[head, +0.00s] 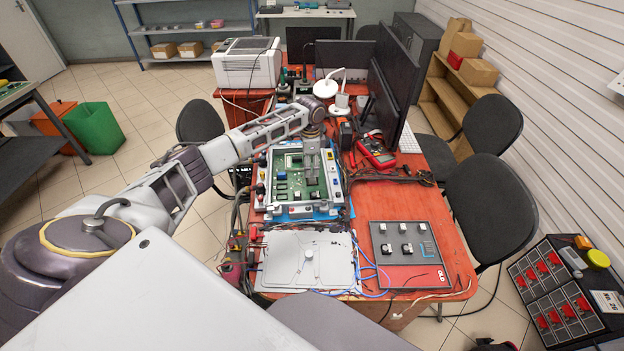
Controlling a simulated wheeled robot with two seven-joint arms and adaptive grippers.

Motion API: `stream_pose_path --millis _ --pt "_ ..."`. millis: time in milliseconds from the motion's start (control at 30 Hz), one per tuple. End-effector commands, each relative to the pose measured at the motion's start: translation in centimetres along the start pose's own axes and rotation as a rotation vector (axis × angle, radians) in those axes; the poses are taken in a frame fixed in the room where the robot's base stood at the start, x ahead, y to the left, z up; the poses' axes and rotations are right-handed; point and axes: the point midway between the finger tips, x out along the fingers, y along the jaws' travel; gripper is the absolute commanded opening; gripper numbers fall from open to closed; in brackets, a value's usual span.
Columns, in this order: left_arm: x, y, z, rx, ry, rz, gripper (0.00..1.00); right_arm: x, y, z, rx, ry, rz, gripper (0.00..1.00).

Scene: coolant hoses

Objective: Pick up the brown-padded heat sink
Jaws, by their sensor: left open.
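My left gripper (312,165) points down over the green circuit board (292,190) in an open metal case. It is open, and its fingers are close above or at parts on the board; whether they touch anything I cannot tell. Grey blocks sit on the board near the fingers. A grey panel (430,262) marked OLD, to the right of the case, carries several small black-and-white blocks (406,228). No brown pad can be made out on any part at this size, so I cannot tell which is the brown-padded heat sink. My right gripper is not seen.
A light grey cover plate (325,270) lies in front of the case, with blue cables (372,268) beside it. A red multimeter (377,155), monitors (393,85) and a white lamp (326,88) stand behind.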

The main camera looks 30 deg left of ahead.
Motion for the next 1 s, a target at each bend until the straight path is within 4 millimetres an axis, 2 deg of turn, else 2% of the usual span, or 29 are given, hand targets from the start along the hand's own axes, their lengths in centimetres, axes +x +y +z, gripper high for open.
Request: stream_pose_path --millis 433,767,967,1000 --pt "4.4 0.0 0.1 0.001 -0.001 0.001 0.59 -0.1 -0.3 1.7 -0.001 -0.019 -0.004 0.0" --pt "4.8 0.0 0.1 0.001 0.0 0.0 0.59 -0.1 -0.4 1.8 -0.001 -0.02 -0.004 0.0" --pt "4.8 0.0 0.1 0.0 0.0 0.0 0.59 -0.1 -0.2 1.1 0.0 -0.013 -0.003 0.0" --pt "4.8 0.0 0.1 0.0 0.0 0.0 0.56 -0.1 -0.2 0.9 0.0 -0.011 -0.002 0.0"
